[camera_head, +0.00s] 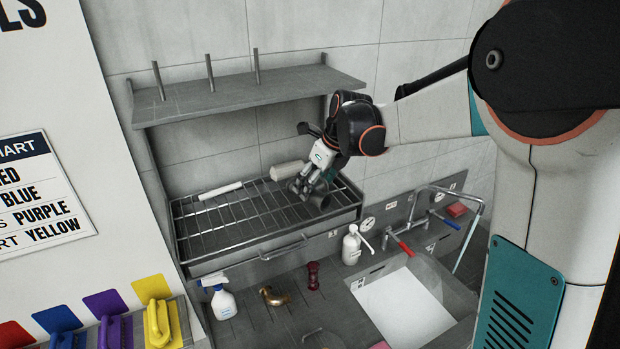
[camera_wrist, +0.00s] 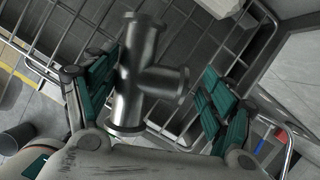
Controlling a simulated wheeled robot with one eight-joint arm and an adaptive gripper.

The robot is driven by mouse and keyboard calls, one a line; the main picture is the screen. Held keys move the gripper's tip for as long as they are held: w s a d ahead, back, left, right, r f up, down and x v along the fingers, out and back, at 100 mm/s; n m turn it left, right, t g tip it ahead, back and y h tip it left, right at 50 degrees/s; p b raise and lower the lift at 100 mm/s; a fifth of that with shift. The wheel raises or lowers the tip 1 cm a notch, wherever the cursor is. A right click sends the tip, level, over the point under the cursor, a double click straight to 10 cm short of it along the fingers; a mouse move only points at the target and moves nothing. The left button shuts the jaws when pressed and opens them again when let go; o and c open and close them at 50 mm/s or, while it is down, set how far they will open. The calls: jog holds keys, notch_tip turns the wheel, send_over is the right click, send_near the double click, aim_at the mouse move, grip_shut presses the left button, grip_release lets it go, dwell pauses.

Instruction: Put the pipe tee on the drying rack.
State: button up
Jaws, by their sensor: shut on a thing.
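The pipe tee is a grey metal fitting with flanged ends. It fills the middle of the wrist view (camera_wrist: 143,75), and part of it shows in the head view (camera_head: 319,199). My gripper (camera_head: 312,190) is shut on the tee, with a green-padded finger on either side of it in the wrist view. The drying rack (camera_head: 225,226) is a wire grid in a grey frame on the wall. My gripper and the tee are over the rack's right part. I cannot tell whether the tee touches the wires.
A pale cylinder (camera_head: 287,170) and a thin white rod (camera_head: 220,190) lie on the rack; its left and front are bare. A shelf (camera_head: 230,93) hangs above. Below are a spray bottle (camera_head: 222,301), a brass elbow (camera_head: 273,296), a dark red fitting (camera_head: 313,276) and a sink (camera_head: 405,306).

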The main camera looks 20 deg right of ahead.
aim_at(318, 185)
jog(key=shift+w+a+r, duration=0.1)
jog(key=shift+w+a, duration=0.45)
jog(key=shift+w, duration=0.3)
jog(key=shift+f+p, duration=0.4)
jog(key=shift+p, duration=0.1)
jog(key=shift+s+d, duration=0.1)
jog(key=shift+s, duration=0.05)
jog(key=shift+f, duration=0.1)
jog(key=o, duration=1.5)
jog(key=shift+b+v, duration=0.85)
jog(key=shift+v, duration=2.95)
